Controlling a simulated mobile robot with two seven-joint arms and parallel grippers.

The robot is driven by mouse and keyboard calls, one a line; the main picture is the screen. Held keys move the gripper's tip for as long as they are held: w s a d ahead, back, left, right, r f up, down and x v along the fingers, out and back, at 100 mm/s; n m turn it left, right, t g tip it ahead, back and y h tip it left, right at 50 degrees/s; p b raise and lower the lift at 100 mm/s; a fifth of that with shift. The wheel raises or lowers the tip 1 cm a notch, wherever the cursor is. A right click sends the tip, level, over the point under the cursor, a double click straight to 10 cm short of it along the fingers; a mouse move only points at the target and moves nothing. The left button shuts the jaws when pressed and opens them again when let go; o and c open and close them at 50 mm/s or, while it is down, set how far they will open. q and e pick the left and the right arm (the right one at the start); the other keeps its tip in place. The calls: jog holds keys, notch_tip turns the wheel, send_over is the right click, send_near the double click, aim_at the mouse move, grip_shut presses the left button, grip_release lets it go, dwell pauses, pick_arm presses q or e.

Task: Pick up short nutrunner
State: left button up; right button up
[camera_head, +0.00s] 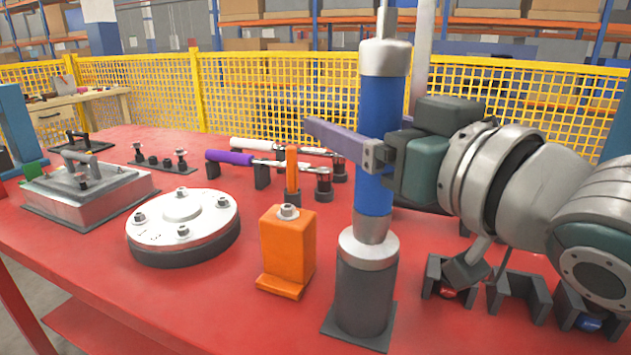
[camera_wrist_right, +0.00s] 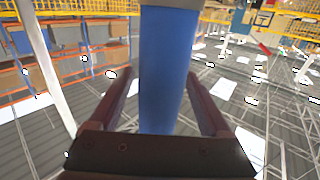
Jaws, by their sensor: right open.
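A tall upright tool with a blue body (camera_head: 375,200) and silver ends, which I take for the short nutrunner, stands in a dark grey socket (camera_head: 362,295) on the red table. My right gripper (camera_head: 335,138) is open at the upper part of the blue body. In the right wrist view, the blue body (camera_wrist_right: 162,75) stands between the two spread fingers of the gripper (camera_wrist_right: 160,78), with gaps on both sides. In the head view the tool hides part of the fingers. My left gripper is not in view.
On the red table (camera_head: 230,310) are an orange block (camera_head: 285,245), a round metal flange (camera_head: 183,228), a grey plate with a handle (camera_head: 85,190) and purple-handled (camera_head: 228,157) and white-handled wrenches (camera_head: 258,145). Dark cradles (camera_head: 515,295) lie right of the socket. A yellow fence (camera_head: 260,95) stands behind.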

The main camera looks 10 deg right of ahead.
jog(key=shift+c, duration=0.2)
grip_shut()
dwell(0.4)
dwell(0.7)
jog(key=shift+s+r, duration=0.1)
jog(key=shift+r, duration=0.05)
